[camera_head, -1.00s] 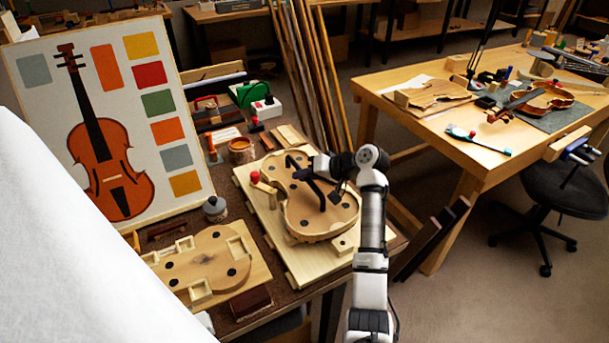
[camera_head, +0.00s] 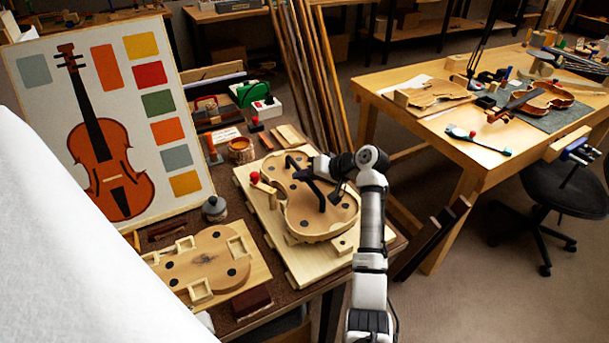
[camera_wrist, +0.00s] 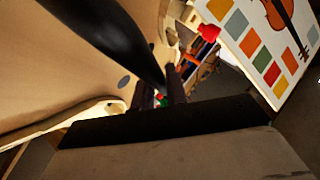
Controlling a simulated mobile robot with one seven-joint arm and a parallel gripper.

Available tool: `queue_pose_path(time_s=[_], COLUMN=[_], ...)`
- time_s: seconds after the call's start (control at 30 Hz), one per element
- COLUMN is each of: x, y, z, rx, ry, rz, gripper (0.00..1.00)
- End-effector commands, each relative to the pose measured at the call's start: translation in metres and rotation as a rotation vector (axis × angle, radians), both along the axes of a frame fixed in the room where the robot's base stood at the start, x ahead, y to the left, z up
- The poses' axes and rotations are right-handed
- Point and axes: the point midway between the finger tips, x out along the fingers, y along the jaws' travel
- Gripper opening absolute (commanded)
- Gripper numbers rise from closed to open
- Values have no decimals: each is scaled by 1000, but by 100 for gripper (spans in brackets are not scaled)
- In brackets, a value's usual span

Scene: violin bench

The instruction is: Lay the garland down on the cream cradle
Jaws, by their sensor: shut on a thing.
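The garland (camera_head: 300,221), a tan violin-shaped piece with dark round spots, is at the cream cradle (camera_head: 268,229), a pale board on the near bench. It lies flat or nearly so, and I cannot tell whether it touches the board. A black bar (camera_head: 309,184) crosses above its middle; the bar also shows large and blurred in the wrist view (camera_wrist: 118,38). My gripper (camera_head: 337,184) is over the garland's right side, shut on this bar. In the wrist view, my gripper (camera_wrist: 168,88) hides part of the garland (camera_wrist: 60,70).
A tan violin-shaped form (camera_head: 215,258) with small blocks lies left of the cradle. A red-topped peg (camera_head: 255,177) stands at the cradle's left edge. A jar (camera_head: 241,150), a lidded pot (camera_head: 214,208) and a violin poster (camera_head: 160,75) stand nearby. Another workbench (camera_head: 400,80) is at right.

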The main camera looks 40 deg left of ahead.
Motion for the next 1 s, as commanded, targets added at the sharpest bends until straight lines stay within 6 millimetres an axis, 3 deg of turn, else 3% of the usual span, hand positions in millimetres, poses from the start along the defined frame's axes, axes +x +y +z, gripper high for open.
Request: queue_pose_path(time_s=[0.3,0.33,0.53,0.83,1.0], x=[0,0,0,1,5], y=[0,0,0,-2,-19], z=[1,1,0,-1,9], rx=[3,3,2,-2,0], ry=[-2,-2,-1,1,-2], rz=[0,0,0,0,-2], gripper=[0,16,40,40,40])
